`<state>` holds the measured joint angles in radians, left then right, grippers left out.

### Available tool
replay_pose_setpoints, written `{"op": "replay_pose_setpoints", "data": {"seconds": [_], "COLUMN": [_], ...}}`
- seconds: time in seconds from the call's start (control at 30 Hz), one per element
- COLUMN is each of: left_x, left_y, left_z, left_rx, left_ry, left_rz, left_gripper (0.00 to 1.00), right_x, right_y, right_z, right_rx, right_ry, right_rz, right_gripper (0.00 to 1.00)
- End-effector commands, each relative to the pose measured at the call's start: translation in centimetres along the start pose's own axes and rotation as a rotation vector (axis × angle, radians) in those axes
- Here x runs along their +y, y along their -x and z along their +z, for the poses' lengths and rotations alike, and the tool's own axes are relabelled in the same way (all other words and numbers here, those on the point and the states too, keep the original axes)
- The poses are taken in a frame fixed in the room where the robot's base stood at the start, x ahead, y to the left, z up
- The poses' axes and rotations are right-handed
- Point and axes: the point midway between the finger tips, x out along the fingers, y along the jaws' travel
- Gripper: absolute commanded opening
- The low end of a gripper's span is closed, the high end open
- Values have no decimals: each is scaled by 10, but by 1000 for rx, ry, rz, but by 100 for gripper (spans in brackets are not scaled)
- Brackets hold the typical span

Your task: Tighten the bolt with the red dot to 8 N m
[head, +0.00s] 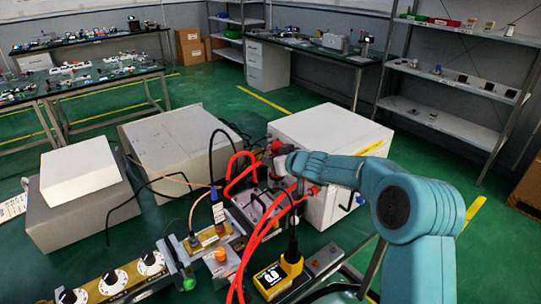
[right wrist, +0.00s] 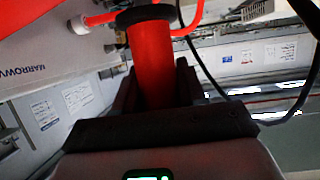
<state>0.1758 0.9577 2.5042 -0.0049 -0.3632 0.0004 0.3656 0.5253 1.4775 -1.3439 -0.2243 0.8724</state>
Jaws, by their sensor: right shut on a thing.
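My right arm reaches in from the right in the head view, and its gripper (head: 285,162) is at the bench equipment in front of a white box. In the right wrist view the dark jaws (right wrist: 155,95) are shut on a red cylindrical handle (right wrist: 153,65) with a black collar at its top. What lies beyond the collar is hidden. No bolt with a red dot can be made out in either view; the arm and hoses cover part of the equipment. My left gripper is not in view.
Red hoses (head: 258,235) and black cables loop close to the gripper. A white box (head: 325,140) stands behind it. A yellow device with a display (head: 277,277) and a panel with white dials (head: 115,280) are in front. Grey boxes (head: 175,150) stand at the left.

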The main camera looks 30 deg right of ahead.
Motion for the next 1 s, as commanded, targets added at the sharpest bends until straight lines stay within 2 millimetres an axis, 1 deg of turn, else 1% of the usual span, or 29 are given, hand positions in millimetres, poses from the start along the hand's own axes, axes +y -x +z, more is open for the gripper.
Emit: {"op": "replay_pose_setpoints", "data": {"seconds": [0.03,0.3,1.0], "left_x": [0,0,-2], "left_y": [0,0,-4], "left_z": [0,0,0], "left_rx": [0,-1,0], "left_ry": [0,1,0], "left_rz": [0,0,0], "left_gripper": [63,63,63], "right_x": [0,0,-3], "right_y": [2,6,6], "right_z": [-2,0,2], "right_rx": [5,4,5], "right_ry": [0,-1,1], "right_rz": [1,0,0], "right_gripper": [4,4,4]}}
